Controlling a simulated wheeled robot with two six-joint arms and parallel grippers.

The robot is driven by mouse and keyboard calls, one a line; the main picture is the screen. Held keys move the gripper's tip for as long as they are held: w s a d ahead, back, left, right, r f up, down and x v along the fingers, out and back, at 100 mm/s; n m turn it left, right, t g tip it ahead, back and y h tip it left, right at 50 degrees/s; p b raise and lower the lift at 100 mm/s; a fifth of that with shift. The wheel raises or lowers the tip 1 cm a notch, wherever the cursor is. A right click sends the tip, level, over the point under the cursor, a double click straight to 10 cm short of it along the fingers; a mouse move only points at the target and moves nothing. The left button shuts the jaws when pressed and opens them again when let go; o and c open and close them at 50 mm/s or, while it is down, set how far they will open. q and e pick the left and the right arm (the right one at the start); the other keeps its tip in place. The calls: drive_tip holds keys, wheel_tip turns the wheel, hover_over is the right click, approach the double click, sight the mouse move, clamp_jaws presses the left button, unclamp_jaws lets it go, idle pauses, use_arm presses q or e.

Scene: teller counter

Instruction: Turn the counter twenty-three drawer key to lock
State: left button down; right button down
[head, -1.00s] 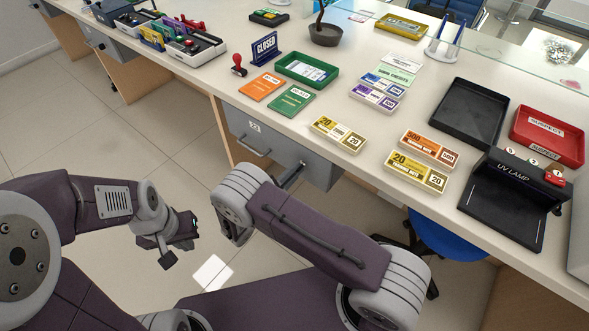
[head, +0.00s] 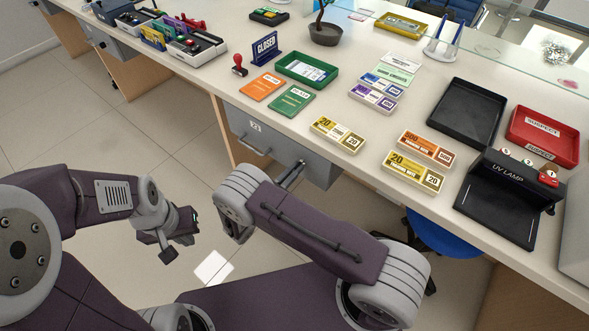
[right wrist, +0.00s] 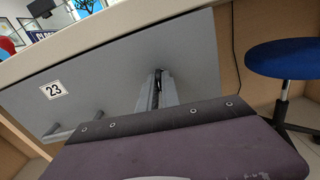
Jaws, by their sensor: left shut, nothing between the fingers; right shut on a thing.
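The grey drawer (head: 315,166) labelled 23 is under the counter front and looks shut. It also fills much of the right wrist view (right wrist: 105,85), with its number plate (right wrist: 52,90) to the left. My right gripper (head: 297,167) is at the drawer front, right of the handle (head: 254,147). In the right wrist view its fingers (right wrist: 157,88) are shut on a small dark thing at the drawer face, apparently the key (right wrist: 158,74). The fingers hide most of it, and its turn angle cannot be read. My left gripper (head: 178,238) is shut and empty, low over the floor.
The counter top (head: 330,105) above holds banknote bundles (head: 338,133), a green tray (head: 307,69), black and red trays and a UV lamp (head: 510,190). A blue stool (head: 445,238) stands under the counter at right. The floor at left is clear.

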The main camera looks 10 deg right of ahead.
use_arm(q)
drive_tip(key=shift+r, duration=0.1)
use_arm(e)
drive_tip(key=shift+n, duration=0.6)
drive_tip(key=c, duration=1.6)
unclamp_jaws()
drive_tip(key=shift+o, duration=0.2)
